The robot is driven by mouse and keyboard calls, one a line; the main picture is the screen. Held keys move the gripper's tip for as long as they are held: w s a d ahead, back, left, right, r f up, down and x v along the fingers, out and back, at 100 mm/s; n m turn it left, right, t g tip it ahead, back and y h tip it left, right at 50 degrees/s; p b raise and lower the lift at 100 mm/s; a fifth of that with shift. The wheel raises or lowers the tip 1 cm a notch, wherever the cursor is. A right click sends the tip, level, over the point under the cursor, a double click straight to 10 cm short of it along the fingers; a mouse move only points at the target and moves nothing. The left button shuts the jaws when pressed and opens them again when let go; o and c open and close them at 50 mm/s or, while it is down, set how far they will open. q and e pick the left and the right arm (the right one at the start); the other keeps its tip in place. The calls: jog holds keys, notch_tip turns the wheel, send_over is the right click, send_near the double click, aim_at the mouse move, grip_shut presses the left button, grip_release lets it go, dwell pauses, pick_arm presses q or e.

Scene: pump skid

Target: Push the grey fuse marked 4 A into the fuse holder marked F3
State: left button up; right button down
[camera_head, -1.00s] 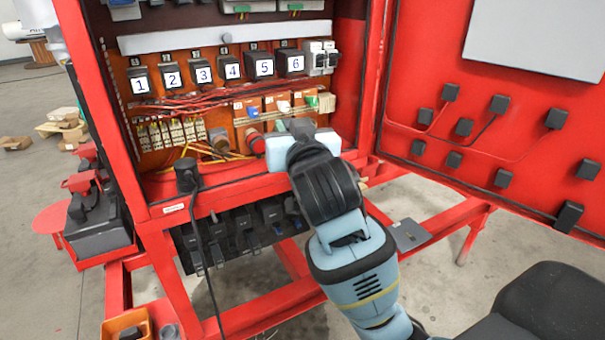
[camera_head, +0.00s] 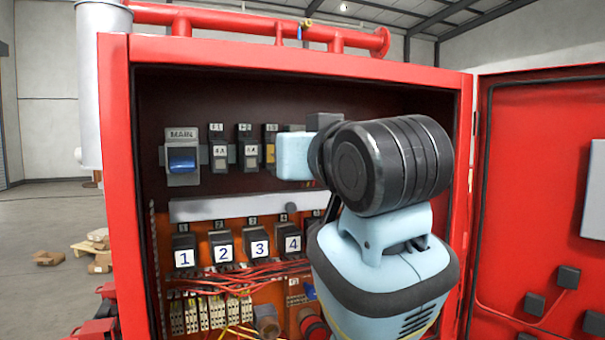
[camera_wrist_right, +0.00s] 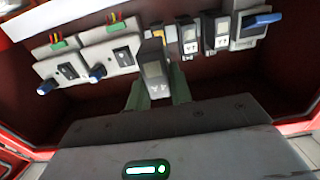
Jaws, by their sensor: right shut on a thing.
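The grey fuse (camera_wrist_right: 155,72) stands between the two greenish fingers of my right gripper (camera_wrist_right: 157,92) in the right wrist view; its marking is too blurred to read. The gripper is shut on it, in front of the panel. In the head view the light blue gripper body (camera_head: 295,156) covers the fuse. The holder marked F3 (camera_head: 269,150) shows partly just left of the gripper, with a yellow patch on it. I cannot tell whether the fuse touches the holder. My left gripper is in neither current view.
Left of F3 are two holders with fuses in them (camera_head: 220,153) (camera_head: 250,153) and the MAIN switch (camera_head: 182,160) with a blue handle. Below run a grey duct (camera_head: 240,208) and numbered black relays (camera_head: 222,247). The red cabinet frame (camera_head: 118,200) and open door (camera_head: 540,220) flank the opening.

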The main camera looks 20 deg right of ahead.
jog(key=shift+r, duration=0.2)
pick_arm(q)
jog(key=shift+s+f, duration=0.25)
jog(key=shift+s, duration=0.35)
pick_arm(e)
jog(key=shift+w+a, duration=0.1)
jog(key=shift+w, duration=1.9)
pick_arm(q)
jog(key=shift+w+r, duration=0.1)
jog(key=shift+w, duration=0.15)
pick_arm(e)
jog(key=shift+w+a, duration=0.1)
jog(key=shift+w, duration=1.95)
pick_arm(q)
jog(key=shift+s, duration=0.1)
pick_arm(e)
jog(key=shift+w+r, duration=0.1)
jog(key=shift+w, duration=0.6)
jog(key=c, duration=1.2)
grip_release()
jog(key=shift+w, duration=0.1)
jog(key=shift+o, duration=0.2)
